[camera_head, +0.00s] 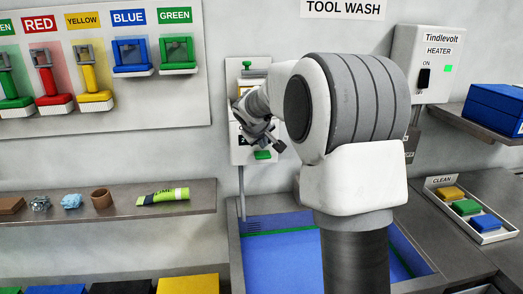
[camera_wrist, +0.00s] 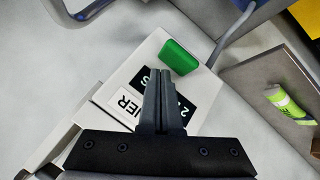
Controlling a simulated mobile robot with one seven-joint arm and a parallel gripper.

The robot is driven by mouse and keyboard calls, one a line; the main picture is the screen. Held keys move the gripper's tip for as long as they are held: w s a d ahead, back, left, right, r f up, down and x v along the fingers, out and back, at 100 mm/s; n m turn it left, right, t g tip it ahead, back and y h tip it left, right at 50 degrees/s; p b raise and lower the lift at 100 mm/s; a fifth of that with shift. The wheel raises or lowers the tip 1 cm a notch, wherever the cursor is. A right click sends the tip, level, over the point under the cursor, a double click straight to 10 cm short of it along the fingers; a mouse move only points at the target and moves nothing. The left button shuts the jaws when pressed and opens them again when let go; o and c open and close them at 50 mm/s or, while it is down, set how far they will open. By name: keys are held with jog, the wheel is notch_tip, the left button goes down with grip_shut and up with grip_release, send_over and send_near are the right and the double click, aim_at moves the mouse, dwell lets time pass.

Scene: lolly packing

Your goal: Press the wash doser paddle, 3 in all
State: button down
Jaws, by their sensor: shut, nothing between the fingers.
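The wash doser (camera_head: 236,154) is a white box on the wall, left of my arm in the head view. Its green paddle (camera_head: 262,155) sticks out at the bottom, and it also shows in the wrist view (camera_wrist: 180,57). My gripper (camera_head: 279,146) is shut and empty in front of the doser. In the wrist view my closed fingertips (camera_wrist: 165,76) appear just beside the paddle, over a black label. I cannot tell whether they touch the paddle. My gripper and wrist hide the middle of the doser and part of its lettering.
A blue sink with a grey rim (camera_head: 236,262) lies below the doser. A shelf (camera_head: 190,212) with a green tube (camera_head: 163,196) is at the left. A heater (camera_head: 425,62) hangs at the right. A tool board (camera_head: 115,118) is on the left wall.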

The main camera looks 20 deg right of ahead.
aim_at(262, 155)
jog(key=shift+r, duration=0.2)
notch_tip(262, 155, up, 6)
jog(key=p, duration=0.4)
jog(key=shift+a, duration=0.15)
dwell(2.7)
